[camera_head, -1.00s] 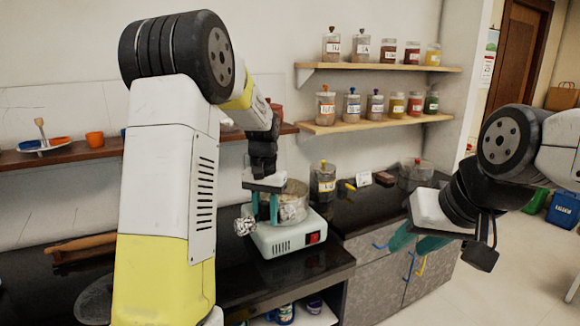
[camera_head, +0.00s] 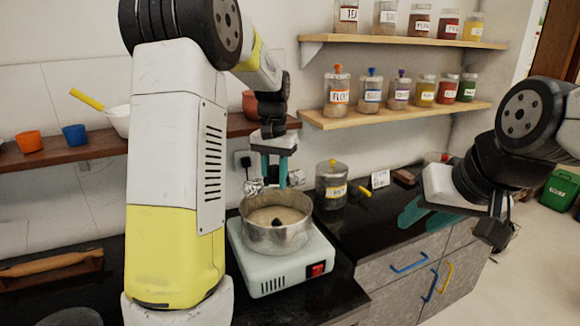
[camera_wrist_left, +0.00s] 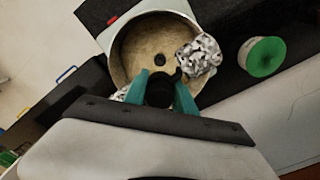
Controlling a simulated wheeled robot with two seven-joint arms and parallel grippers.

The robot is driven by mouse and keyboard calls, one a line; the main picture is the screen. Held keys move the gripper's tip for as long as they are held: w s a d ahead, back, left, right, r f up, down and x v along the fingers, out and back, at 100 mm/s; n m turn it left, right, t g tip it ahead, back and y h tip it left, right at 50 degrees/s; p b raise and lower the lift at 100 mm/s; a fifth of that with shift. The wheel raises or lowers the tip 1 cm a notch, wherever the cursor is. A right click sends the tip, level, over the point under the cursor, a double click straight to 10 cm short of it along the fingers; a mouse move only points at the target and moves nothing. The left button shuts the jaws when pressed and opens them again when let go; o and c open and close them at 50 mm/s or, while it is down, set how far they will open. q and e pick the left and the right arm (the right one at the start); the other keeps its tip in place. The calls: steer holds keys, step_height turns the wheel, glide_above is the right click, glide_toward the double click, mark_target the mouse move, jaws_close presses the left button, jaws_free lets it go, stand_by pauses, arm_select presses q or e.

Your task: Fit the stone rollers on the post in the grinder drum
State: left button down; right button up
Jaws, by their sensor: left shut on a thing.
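The grinder drum (camera_head: 282,241) is an open steel bowl on a pale base with a red switch. A small dark post (camera_head: 277,222) shows at the middle of its floor, also in the left wrist view (camera_wrist_left: 160,60). My left gripper (camera_head: 274,181) is shut on the stone rollers, above the drum's back side. One speckled roller (camera_head: 253,188) shows left of the fingers, the other right of them. In the left wrist view, a roller (camera_wrist_left: 200,54) overlaps the drum rim and the fingers hide much of the dark hub. My right gripper (camera_head: 428,218) is open and empty over the counter.
A brown block (camera_head: 404,177) and a small white card (camera_head: 380,179) lie farther right. Shelves with jars are above.

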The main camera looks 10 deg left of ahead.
mark_target(276, 219)
arm_select(q)
steer(key=shift+w, duration=0.4)
steer(key=shift+f, duration=1.85)
steer(key=shift+f, duration=4.7)
stand_by(1.0)
